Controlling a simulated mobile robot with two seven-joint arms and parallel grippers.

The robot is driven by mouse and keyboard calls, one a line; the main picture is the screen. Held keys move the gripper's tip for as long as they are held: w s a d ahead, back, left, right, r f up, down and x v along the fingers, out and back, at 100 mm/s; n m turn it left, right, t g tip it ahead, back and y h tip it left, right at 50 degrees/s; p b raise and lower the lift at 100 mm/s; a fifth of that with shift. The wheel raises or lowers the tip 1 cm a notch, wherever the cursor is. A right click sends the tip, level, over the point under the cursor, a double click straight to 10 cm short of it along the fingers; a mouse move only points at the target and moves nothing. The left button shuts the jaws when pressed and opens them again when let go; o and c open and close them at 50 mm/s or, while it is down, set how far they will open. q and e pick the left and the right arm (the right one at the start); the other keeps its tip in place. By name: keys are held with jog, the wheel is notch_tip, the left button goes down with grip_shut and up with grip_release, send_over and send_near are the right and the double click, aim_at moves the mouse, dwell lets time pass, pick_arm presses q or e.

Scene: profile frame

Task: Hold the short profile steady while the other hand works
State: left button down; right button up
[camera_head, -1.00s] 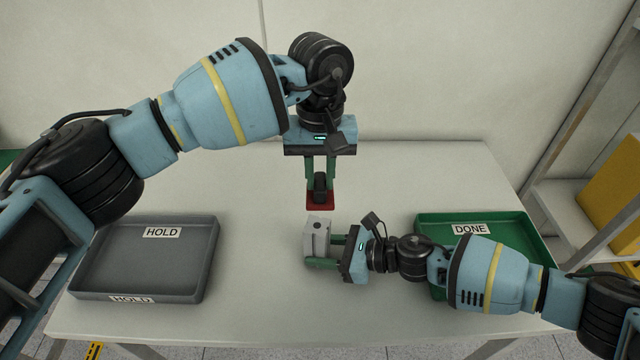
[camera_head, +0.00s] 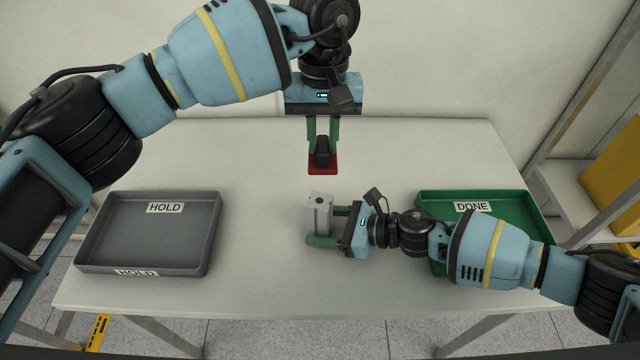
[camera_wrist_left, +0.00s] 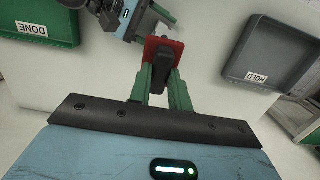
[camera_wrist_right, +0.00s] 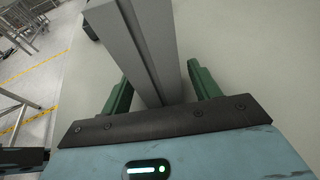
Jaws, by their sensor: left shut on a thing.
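The short profile (camera_head: 318,216) is a light grey block, upright, with a dark hole in its top. It also shows large in the right wrist view (camera_wrist_right: 150,50). My right gripper (camera_head: 328,226) comes from the right with one finger on each side of it; small gaps show, so the jaws look open around it. The profile's foot is hidden behind the near finger. My left gripper (camera_head: 322,142) points down behind the profile. It is shut on a black tool (camera_head: 322,155) with a red plate (camera_head: 330,170) at its lower end, apart from the profile.
A grey tray marked HOLD (camera_head: 215,235) stands at the left of the white table (camera_head: 265,280). A green tray marked DONE (camera_head: 535,215) stands at the right, partly behind my right arm. A shelf (camera_head: 565,190) is beyond the right edge. The table's front middle is clear.

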jog(key=shift+o, duration=0.3)
jog(key=shift+d, duration=0.1)
jog(key=v, duration=1.2)
